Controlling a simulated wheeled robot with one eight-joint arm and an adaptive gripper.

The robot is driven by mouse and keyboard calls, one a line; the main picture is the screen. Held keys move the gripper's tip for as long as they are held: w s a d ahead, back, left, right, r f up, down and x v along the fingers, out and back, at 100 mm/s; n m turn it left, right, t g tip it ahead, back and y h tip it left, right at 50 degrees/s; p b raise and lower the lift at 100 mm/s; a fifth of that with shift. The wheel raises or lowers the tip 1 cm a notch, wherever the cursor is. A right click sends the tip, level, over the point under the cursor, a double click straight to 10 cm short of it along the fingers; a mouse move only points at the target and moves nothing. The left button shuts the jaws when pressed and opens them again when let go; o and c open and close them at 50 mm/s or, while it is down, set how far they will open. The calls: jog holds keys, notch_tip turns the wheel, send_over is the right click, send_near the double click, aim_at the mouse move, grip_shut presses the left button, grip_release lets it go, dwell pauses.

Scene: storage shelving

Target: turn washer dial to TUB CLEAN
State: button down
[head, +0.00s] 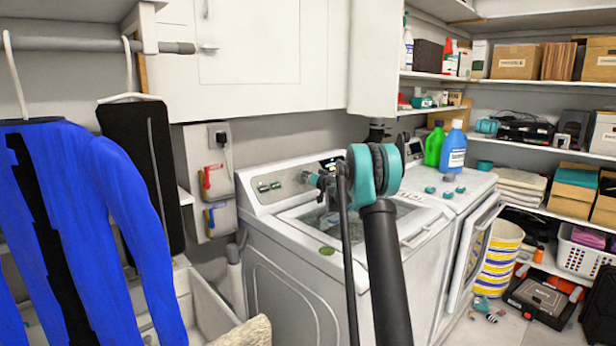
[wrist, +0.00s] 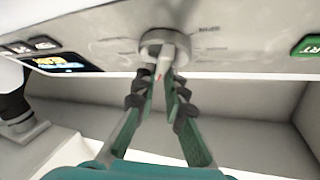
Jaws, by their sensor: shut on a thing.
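The white washer (head: 290,240) stands against the wall, its grey control panel (head: 262,193) along the back of the lid. In the wrist view the round dial (wrist: 152,44) sits on the panel (wrist: 100,35), with a raised grip at its middle. My gripper (wrist: 165,75) has its two dark-padded fingers closed together on that grip. The panel print around the dial is too blurred to read, so the dial's setting cannot be told. In the head view my gripper (head: 322,180) is at the panel and the dial is hidden by my gripper and arm.
A lit display (wrist: 60,62) and a green button (wrist: 307,46) flank the dial. A second machine (head: 450,190) with an open front door (head: 472,245) stands to the right, bearing green (head: 434,145) and blue (head: 453,150) bottles. Hanging clothes (head: 75,220) and a sink (head: 200,305) are left.

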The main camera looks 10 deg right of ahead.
jog(key=shift+m+h, duration=0.6)
jog(key=shift+m, duration=0.2)
jog(key=shift+m+h, duration=0.5)
jog(key=shift+m, duration=0.1)
jog(key=c, duration=1.6)
grip_release()
jog(key=shift+s, duration=0.15)
jog(key=v, duration=1.1)
jog(key=shift+s+d+r, duration=0.1)
jog(key=shift+s+d, duration=0.05)
jog(key=shift+s, duration=0.15)
